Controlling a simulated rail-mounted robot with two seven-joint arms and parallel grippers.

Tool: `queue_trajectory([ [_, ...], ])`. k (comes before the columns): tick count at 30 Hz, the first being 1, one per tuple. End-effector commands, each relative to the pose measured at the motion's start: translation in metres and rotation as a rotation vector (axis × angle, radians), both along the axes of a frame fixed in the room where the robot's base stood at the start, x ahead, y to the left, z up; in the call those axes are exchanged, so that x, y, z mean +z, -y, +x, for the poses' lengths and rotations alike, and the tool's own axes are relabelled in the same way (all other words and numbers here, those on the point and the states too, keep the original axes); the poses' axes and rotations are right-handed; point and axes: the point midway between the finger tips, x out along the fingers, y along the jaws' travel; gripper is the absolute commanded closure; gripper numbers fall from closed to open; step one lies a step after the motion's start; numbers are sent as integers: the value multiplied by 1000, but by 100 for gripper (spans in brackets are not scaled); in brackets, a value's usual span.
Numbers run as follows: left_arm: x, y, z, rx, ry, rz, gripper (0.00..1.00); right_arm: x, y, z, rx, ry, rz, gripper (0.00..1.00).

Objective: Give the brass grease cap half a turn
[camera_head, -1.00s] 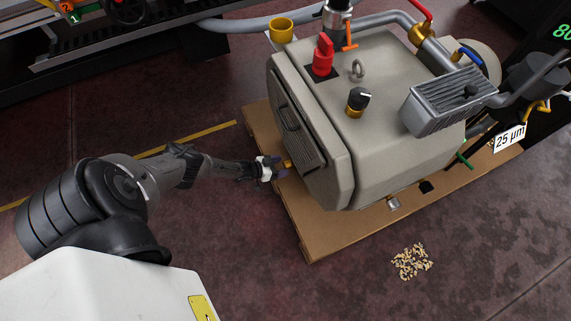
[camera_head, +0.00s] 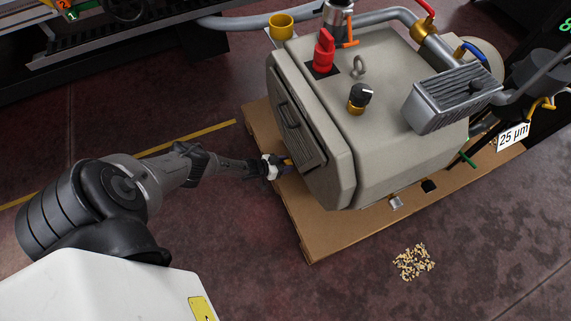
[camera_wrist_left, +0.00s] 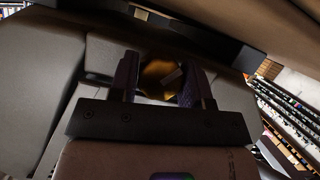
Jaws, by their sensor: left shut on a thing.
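The brass grease cap (camera_wrist_left: 160,80) shows in the left wrist view as a gold, lobed knob with a small pale mark on its face. It sits between the two dark fingers of my left gripper (camera_wrist_left: 165,84), which is shut on it. In the head view my left gripper (camera_head: 284,166) reaches the lower left side of the grey pump housing (camera_head: 397,125), and only a sliver of brass shows at its fingertips. The cap's far side and its seat are hidden. My right gripper is in neither view.
The housing stands on a brown board (camera_head: 318,243). A black knob with a brass base (camera_head: 358,98), a red handle (camera_head: 324,52) and a yellow cup (camera_head: 282,27) are on or beside it. Pale pellets (camera_head: 414,262) lie on the floor.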

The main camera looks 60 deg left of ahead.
Motion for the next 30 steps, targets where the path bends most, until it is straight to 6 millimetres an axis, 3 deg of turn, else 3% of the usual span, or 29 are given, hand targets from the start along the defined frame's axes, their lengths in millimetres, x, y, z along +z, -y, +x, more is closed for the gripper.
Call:
queue_trajectory([
  [5, 0, 0, 0, 0, 0, 0, 79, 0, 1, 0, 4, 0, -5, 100],
  [14, 1, 0, 0, 4, 7, 53, 80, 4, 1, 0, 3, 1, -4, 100],
  [30, 0, 0, -1, 5, 67, 427, 80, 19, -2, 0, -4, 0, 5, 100],
])
